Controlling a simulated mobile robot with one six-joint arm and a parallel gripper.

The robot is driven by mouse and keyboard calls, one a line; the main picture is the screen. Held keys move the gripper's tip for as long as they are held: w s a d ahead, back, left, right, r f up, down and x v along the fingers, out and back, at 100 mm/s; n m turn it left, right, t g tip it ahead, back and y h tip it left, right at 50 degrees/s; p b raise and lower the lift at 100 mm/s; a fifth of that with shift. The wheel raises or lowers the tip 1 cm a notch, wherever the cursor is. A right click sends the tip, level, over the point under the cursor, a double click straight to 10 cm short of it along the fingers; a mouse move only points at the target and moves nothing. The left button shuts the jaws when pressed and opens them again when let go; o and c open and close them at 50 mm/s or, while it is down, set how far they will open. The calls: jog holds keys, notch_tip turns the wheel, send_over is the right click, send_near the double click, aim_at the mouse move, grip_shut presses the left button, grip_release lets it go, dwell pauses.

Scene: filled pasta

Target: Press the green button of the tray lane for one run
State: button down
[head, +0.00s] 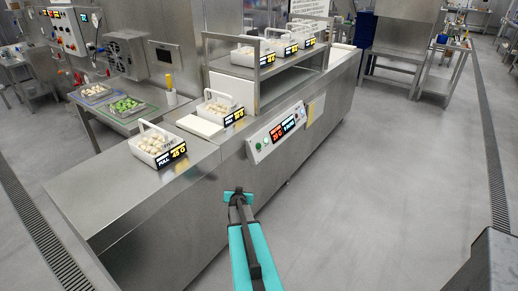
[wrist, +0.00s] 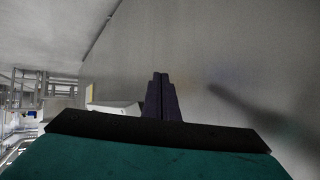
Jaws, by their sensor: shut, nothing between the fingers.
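The control panel (head: 251,153) is a pale slanted box on the front of the steel counter, with a red display and a white-blue one. A small green button (head: 259,146) sits at its left end, and a second round control is close beside it. My gripper (head: 238,191) is shut and empty, in front of the counter's side, below and left of the panel and apart from it. In the wrist view the closed dark fingers (wrist: 161,80) point at a plain grey steel surface. A pale box end (wrist: 113,107), apparently the panel, shows left of them; no button is visible there.
The steel counter (head: 100,205) carries white handled baskets of pasta (head: 155,147) with number displays. A raised shelf (head: 236,62) holds more baskets behind the panel. A yellow note (head: 315,110) hangs right of the panel. The floor (head: 390,190) on the right is clear.

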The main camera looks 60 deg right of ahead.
jog(key=m+t+h, duration=0.1)
jog(key=t+h, duration=0.1)
send_near(259, 146)
notch_tip(259, 146, down, 7)
jog(key=s+a, duration=0.1)
jog(key=a, duration=0.2)
jog(key=s+d+r+t+h, duration=0.1)
jog(key=s+d+r+t, duration=0.1)
jog(key=s+d+r, duration=0.3)
jog(key=d+r, duration=0.3)
jog(key=d, duration=0.1)
jog(key=shift+s+r+m+t+b, duration=0.15)
jog(key=shift+s+m+t+b, duration=0.15)
jog(key=shift+s, duration=0.05)
jog(key=shift+w, duration=0.1)
jog(key=w+f+b, duration=0.3)
jog(key=w+b, duration=0.4)
jog(key=w, duration=0.1)
jog(key=shift+f, duration=0.2)
